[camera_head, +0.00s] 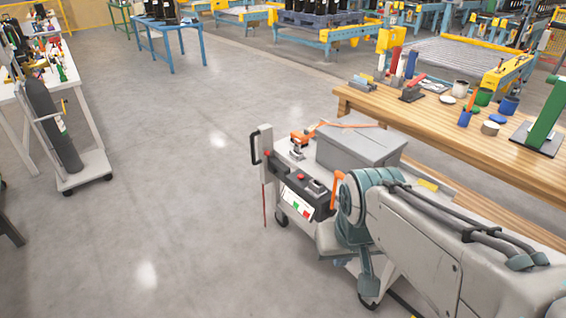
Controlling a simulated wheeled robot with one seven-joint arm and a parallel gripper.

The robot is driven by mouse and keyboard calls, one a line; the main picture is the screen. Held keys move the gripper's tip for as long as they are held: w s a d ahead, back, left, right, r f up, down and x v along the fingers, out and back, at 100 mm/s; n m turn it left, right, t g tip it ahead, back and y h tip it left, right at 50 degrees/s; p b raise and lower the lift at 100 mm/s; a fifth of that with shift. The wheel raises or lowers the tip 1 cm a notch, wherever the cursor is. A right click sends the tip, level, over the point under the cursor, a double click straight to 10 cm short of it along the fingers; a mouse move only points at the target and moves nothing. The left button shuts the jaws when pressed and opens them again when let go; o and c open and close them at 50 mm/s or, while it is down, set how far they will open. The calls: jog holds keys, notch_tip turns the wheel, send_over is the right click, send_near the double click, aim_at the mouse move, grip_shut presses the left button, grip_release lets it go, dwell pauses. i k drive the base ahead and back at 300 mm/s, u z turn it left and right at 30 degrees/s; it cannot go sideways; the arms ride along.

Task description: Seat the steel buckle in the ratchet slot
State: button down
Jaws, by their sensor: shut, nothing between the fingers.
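An orange and grey fitting (300,141), which looks like the ratchet, stands at the left of a closed grey box (358,146). An orange strap (348,125) runs along the box's far top edge. The slot is too small to make out. I cannot pick out the steel buckle. My grey and teal arm comes in from the lower right, in front of the box's near side.
A wooden workbench (440,120) with paint pots, bottles and tools stands behind the box. A hand truck with a dark cylinder (52,125) and a white table (74,80) are at the left. The grey floor (170,190) between is clear. Blue tables and conveyors stand behind.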

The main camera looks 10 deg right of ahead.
aim_at(305, 200)
jog(key=u, duration=0.7)
jog(key=i, duration=1.7)
jog(key=z, duration=0.5)
jog(key=i, duration=1.2)
jog(key=z, duration=1)
